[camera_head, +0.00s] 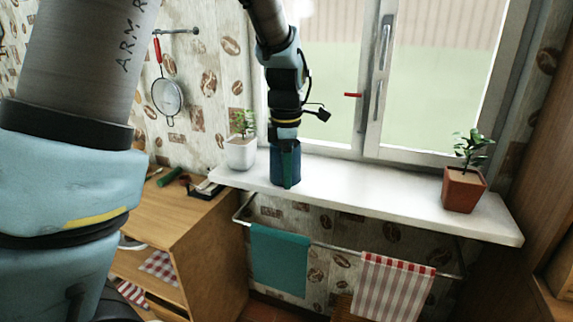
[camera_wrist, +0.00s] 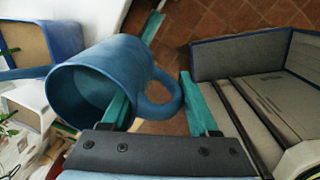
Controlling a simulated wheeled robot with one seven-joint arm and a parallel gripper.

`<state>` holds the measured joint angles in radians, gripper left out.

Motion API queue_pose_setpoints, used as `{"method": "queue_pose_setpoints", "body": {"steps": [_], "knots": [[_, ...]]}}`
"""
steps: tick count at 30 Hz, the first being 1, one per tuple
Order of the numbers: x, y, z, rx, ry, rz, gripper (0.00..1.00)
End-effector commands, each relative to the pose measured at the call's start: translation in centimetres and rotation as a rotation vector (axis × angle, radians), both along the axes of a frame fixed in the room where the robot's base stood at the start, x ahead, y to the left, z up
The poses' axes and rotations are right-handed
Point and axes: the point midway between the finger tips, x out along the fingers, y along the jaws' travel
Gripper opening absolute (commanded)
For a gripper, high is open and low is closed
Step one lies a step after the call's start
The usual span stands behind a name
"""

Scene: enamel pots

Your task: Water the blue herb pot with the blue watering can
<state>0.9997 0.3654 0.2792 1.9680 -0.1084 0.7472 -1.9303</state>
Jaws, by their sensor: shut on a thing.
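In the wrist view a blue, mug-like can (camera_wrist: 85,85) with a looped handle lies tilted, its open mouth facing left and towards me. My gripper (camera_wrist: 158,105) has its teal fingers on either side of the handle and is shut on the can. In the head view my gripper (camera_head: 287,165) points down at the white sill, with a dark blue body (camera_head: 277,165) around it. A blue, square-edged thing with a tan inside (camera_wrist: 40,45) shows at the upper left of the wrist view; I cannot tell whether it is the blue herb pot.
A white pot with a plant (camera_head: 241,153) stands left of my gripper on the windowsill (camera_head: 350,185). A terracotta pot with a plant (camera_head: 463,190) stands at its right end. Towels hang from a rail (camera_head: 340,245) below.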

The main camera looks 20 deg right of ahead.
Motion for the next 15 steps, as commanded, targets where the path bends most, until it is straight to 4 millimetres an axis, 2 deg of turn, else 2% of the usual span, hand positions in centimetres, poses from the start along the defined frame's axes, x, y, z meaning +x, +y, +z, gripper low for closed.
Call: {"method": "queue_pose_setpoints", "body": {"steps": [5,15], "knots": [[-0.5,-0.7,0.4,-0.002,0.001,0.034,0.0],[-0.8,-0.5,-1.8,0.024,0.069,0.037,0.0]]}}
